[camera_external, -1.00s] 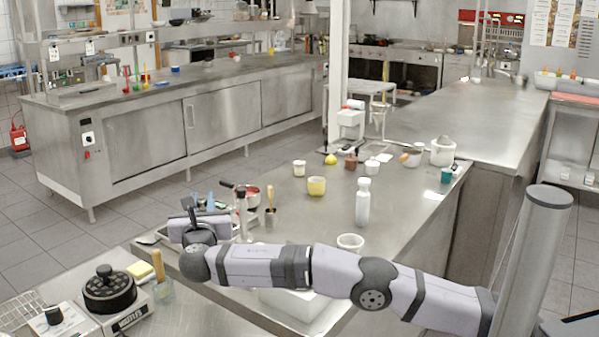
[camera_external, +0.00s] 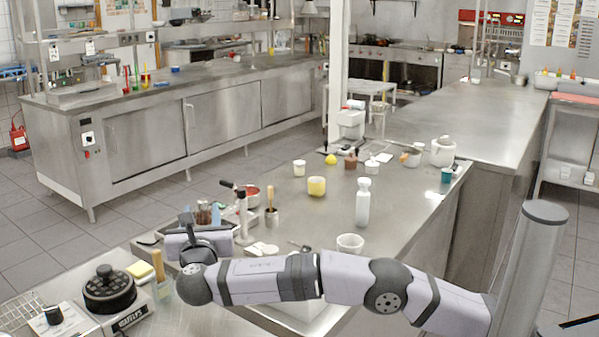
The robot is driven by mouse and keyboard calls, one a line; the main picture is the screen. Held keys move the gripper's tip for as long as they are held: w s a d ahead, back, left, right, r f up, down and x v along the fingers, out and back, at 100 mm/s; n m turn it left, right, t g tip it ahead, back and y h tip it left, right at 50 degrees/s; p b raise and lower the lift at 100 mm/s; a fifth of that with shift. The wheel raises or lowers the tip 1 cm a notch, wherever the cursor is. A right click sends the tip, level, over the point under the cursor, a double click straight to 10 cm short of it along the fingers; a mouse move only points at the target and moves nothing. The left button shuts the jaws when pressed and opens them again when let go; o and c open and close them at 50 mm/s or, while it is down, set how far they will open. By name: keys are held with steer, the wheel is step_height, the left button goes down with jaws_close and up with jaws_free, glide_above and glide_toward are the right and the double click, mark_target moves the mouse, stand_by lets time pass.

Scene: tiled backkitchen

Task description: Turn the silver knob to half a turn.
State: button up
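I cannot make out a silver knob for certain. A small white unit with a dark round knob (camera_external: 54,314) stands at the bottom left, beside the waffle maker. My arm reaches from the right across the front of the steel table (camera_external: 310,215). Its wrist end is at the left, near a tray of tools. My gripper (camera_external: 187,220) is small and partly hidden behind the wrist; I cannot tell whether its fingers are open or shut. No held object shows.
A white bottle (camera_external: 363,203) and white bowl (camera_external: 350,243) stand behind my forearm.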

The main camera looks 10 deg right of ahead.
mark_target(205, 205)
steer(key=shift+s, duration=0.55)
steer(key=shift+w+r, duration=0.1)
steer(key=r+y, duration=0.1)
steer(key=w+n+y+b, duration=0.1)
steer(key=w+r+y, duration=0.1)
steer(key=shift+w+d+r+n+t+y+b, duration=0.2)
steer(key=shift+r+n+t+y+b, duration=0.1)
steer(key=shift+r+b, duration=0.1)
steer(key=shift+s+d+f+n+g+y+b, duration=0.7)
steer(key=shift+d+f+n+g+y+b, duration=0.85)
steer(key=shift+n+y, duration=1.3)
steer(key=shift+m+g+y, duration=0.25)
steer(key=shift+m+y, duration=0.1)
steer(key=shift+p+x, duration=1.4)
steer(key=shift+x, duration=2.2)
steer(key=shift+d+f, duration=0.1)
steer(key=shift+d, duration=0.1)
jaws_close()
